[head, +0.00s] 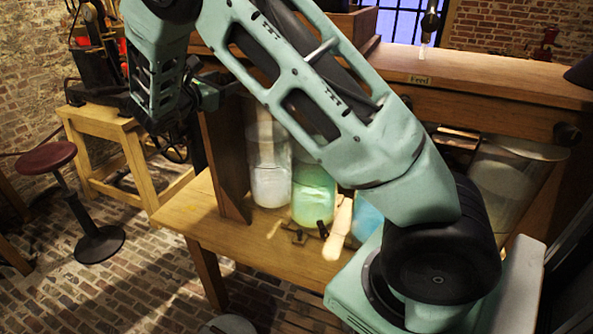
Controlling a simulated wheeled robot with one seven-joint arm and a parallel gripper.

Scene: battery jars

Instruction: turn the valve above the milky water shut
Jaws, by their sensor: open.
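A glass jar of milky white water (270,185) stands on the wooden bench at the left end of a row of jars. The valve above it is not visible; my arm crosses in front of that part of the beam. My gripper (213,93) is partly visible at the upper left, beside the tall wooden end panel, left of and above the milky jar. It is open, and I see nothing held in it. Its fingertips are hard to make out against the dark parts around it.
Jars of green (313,192) and blue (367,217) liquid stand right of the milky one. Another jar (512,175) stands far right near a dark knob (567,134).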

